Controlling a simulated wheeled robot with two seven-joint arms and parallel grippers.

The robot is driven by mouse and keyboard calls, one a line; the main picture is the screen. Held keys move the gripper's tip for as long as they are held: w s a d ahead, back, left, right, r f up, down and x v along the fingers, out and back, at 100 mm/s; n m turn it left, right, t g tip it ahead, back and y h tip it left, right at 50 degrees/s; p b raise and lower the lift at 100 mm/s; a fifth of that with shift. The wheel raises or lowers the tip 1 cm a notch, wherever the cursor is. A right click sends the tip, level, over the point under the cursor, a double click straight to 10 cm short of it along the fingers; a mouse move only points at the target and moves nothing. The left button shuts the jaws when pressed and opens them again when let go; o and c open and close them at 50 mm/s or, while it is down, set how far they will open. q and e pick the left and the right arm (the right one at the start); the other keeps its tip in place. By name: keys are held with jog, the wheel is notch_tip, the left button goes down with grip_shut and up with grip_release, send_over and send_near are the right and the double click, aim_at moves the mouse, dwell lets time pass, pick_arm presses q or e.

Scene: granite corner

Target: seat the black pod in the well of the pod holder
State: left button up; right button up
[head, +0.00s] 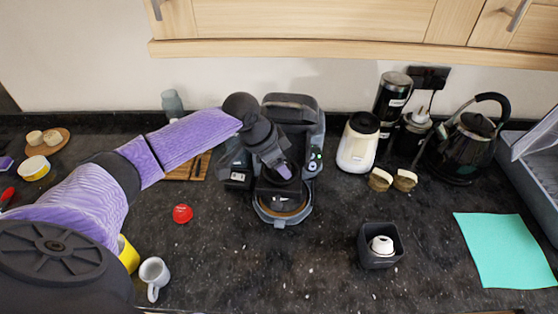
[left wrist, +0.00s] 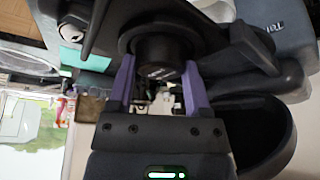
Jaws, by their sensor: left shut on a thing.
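My left gripper (head: 284,171) reaches into the front of the coffee machine (head: 292,103). In the left wrist view its two purple fingers (left wrist: 158,80) are shut on the black pod (left wrist: 158,62), a dark short cylinder. The pod is at a round black ring, which looks like the pod holder (left wrist: 202,42). The ring surrounds the pod's far end. I cannot tell whether the pod is fully down in the well or just at its mouth. In the head view the gripper hides the pod and most of the holder. My right gripper is not in view.
A red pod (head: 182,214) lies on the counter left of the machine. A white mug (head: 154,275) stands at the front left. A dark square bin (head: 366,252) holds a white item. A white canister (head: 357,146) and a kettle (head: 470,150) stand right. The counter's front middle is clear.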

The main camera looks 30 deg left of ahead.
pick_arm(q)
jog(key=shift+f, duration=0.15)
jog(key=o, duration=1.2)
jog(key=shift+o, duration=0.2)
jog(key=p+v, duration=0.1)
jog(key=v, duration=1.1)
